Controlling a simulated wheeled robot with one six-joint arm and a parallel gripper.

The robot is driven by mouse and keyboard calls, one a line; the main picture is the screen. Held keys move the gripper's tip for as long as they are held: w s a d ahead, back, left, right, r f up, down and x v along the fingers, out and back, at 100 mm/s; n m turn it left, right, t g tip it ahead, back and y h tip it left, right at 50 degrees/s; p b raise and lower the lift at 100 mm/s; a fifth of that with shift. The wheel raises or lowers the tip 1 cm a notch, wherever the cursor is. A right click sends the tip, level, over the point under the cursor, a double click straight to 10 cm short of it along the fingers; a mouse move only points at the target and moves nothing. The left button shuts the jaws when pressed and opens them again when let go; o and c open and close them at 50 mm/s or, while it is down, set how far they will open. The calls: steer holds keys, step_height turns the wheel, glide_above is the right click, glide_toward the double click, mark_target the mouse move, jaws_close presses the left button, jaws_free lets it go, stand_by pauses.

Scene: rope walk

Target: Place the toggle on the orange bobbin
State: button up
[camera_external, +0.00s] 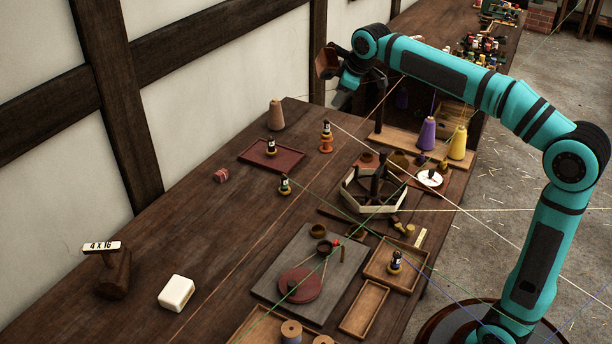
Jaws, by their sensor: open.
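The orange bobbin (326,147) stands upright on the table toward the back, right of the dark red tray. A small dark peg-like piece with a pale band (326,128) stands on top of it. Similar small pieces stand on the red tray (271,147), on the bare table (285,184) and in a wooden tray (395,261). I cannot tell for sure which piece is the toggle. My gripper (338,76) is open, high above the back of the table and well clear of the bobbin. Nothing shows between its jaws.
A tan cone (276,115) stands behind the red tray (249,161). A hexagonal frame (375,190), a grey board (272,272) and purple and yellow cones (457,143) stand to the right. Thin threads cross the table.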

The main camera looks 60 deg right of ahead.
steer(key=s+a+m+t, duration=0.1)
steer(key=s+a+t, duration=0.3)
steer(key=s, duration=0.7)
steer(key=s+a+m+t+y, duration=0.1)
steer(key=s+a+t, duration=0.3)
steer(key=s+a, duration=0.4)
steer(key=s+a+m+t, duration=0.1)
steer(key=s+a+t, duration=0.2)
steer(key=s, duration=1.2)
steer(key=a, duration=0.3)
steer(key=shift+s+f+m+t+y, duration=0.25)
steer(key=shift+f+m+t+y, duration=0.05)
steer(key=shift+f+t, duration=0.1)
